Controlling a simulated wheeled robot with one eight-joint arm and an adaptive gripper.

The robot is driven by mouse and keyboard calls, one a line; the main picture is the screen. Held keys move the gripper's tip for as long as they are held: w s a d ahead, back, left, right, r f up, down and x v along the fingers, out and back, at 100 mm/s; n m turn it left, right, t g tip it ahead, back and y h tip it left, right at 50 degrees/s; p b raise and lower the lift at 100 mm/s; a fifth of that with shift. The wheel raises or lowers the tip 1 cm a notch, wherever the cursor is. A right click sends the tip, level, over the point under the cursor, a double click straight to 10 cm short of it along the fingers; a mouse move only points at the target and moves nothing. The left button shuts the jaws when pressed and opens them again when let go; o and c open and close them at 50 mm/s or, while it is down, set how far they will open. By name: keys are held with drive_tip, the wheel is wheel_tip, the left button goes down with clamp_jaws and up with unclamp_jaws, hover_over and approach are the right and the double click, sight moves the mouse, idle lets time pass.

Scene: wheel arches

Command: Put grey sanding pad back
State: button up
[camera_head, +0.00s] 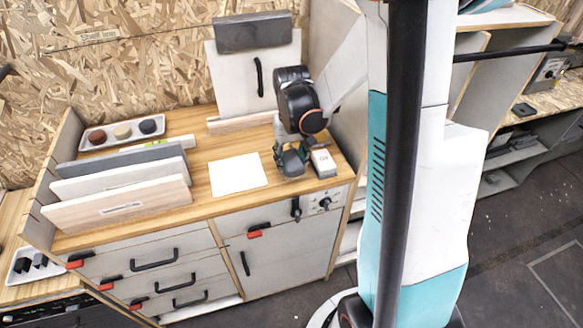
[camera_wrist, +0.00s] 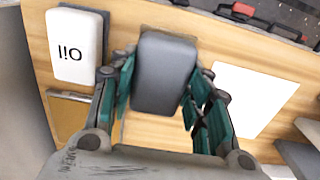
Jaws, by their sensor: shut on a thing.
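The grey sanding pad (camera_wrist: 165,72) is a dark grey rounded block between the fingers of my gripper (camera_wrist: 158,95) in the wrist view. My gripper is shut on its sides. In the head view, my gripper (camera_head: 291,162) is low over the wooden worktop, between a white sheet and a white box, and the pad mostly hides among the fingers. I cannot tell whether the pad touches the worktop.
A white box marked "Oil" (camera_wrist: 77,48) stands close beside my gripper. The white sheet (camera_head: 237,174) lies flat on the other side. Upright boards (camera_head: 120,203) and a tray with three round pieces (camera_head: 162,139) are to the left.

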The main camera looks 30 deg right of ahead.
sight(291, 167)
drive_tip(key=shift+f+b, duration=0.3)
drive_tip(key=shift+f, duration=1.15)
drive_tip(key=o, duration=1)
drive_tip(key=shift+f, duration=0.1)
drive_tip(key=shift+o, duration=0.2)
wheel_tip(291, 167, up, 12)
drive_tip(key=p, duration=0.3)
drive_tip(key=shift+p, duration=0.35)
